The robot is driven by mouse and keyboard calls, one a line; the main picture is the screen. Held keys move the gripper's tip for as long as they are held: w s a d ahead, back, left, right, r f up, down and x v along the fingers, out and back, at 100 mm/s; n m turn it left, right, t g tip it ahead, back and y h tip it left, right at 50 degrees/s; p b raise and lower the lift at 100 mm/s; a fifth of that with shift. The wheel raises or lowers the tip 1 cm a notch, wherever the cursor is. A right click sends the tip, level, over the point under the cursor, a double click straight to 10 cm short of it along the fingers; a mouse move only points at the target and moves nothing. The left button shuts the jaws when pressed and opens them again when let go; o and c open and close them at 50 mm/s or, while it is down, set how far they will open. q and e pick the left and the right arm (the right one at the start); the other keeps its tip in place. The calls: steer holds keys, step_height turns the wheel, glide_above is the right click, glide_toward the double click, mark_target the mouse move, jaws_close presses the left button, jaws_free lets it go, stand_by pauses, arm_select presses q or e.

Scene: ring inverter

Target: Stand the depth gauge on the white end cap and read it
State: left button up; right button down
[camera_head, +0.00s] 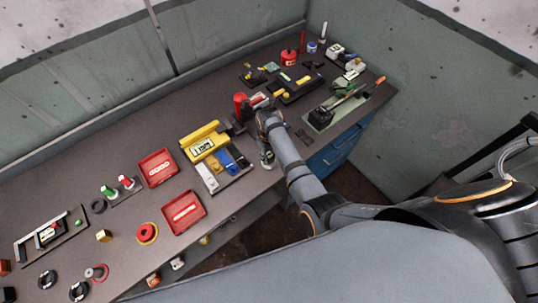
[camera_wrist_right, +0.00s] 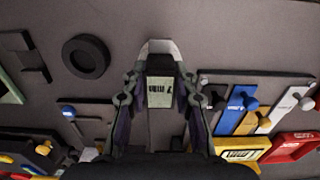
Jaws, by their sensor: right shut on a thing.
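My right gripper (camera_wrist_right: 160,92) is shut on the depth gauge (camera_wrist_right: 160,70), a pale grey piece with a small lit display showing a figure and "mm". The display looks too small to read surely. In the head view my right gripper (camera_head: 267,158) hangs at the table's front edge, right of the tool tray. A white bar-shaped piece (camera_head: 207,178) lies in that tray, and a white bar with a round knob shows in the wrist view (camera_wrist_right: 290,103). I cannot tell whether either is the white end cap. My left gripper is out of view.
A red cylinder (camera_head: 240,103) is behind my wrist. A dark ring (camera_wrist_right: 86,56) lies near the gripper. A green tray (camera_head: 320,122) is right.

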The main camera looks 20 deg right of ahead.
steer(key=c, duration=1)
jaws_free()
step_height(320, 180, up, 8)
steer(key=shift+f, duration=0.2)
